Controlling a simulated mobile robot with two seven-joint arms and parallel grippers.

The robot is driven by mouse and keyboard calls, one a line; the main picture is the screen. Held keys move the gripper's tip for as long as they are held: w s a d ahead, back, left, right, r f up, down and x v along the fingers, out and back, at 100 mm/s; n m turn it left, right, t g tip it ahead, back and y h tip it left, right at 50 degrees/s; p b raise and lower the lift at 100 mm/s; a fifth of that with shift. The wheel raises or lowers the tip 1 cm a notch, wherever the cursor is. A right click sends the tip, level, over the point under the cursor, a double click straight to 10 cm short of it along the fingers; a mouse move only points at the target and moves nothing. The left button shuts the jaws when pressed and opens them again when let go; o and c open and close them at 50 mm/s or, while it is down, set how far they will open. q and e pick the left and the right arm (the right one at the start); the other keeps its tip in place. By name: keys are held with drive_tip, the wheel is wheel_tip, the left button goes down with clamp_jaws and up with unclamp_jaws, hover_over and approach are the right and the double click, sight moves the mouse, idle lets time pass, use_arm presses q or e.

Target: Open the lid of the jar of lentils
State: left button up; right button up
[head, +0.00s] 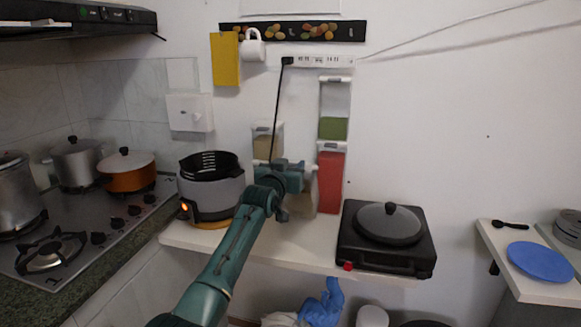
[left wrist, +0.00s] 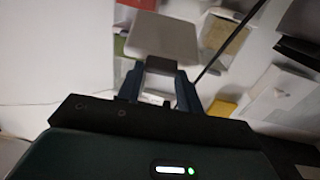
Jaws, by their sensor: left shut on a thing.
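Several clear jars with pale lids stand by the wall; I cannot tell for sure which holds lentils. One has beige contents (head: 267,143), one green (head: 333,128) and a tall one red (head: 331,180). Another pale jar (head: 301,200) is partly hidden behind my left gripper (head: 304,177). The left gripper is at the top of this jar, left of the red one. In the left wrist view its fingers (left wrist: 160,82) are shut on the edge of a pale, flat lid (left wrist: 163,38). How far the lid is raised is unclear. My right gripper is not in view.
A grey cooker (head: 212,188) stands left of my arm on the white shelf (head: 285,252). A black hot plate (head: 386,247) with a lidded pan is on the right. A black cable (head: 277,110) hangs close behind my gripper.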

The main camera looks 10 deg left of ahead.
use_arm(q)
drive_tip(key=o, duration=0.8)
drive_tip(key=shift+s, duration=0.15)
drive_tip(key=s, duration=0.4)
drive_tip(key=s+a, duration=0.1)
drive_tip(key=s, duration=0.7)
drive_tip(key=shift+s+a+r+b, duration=0.1)
drive_tip(key=shift+s+a+b, duration=0.2)
drive_tip(key=shift+s+b, duration=0.1)
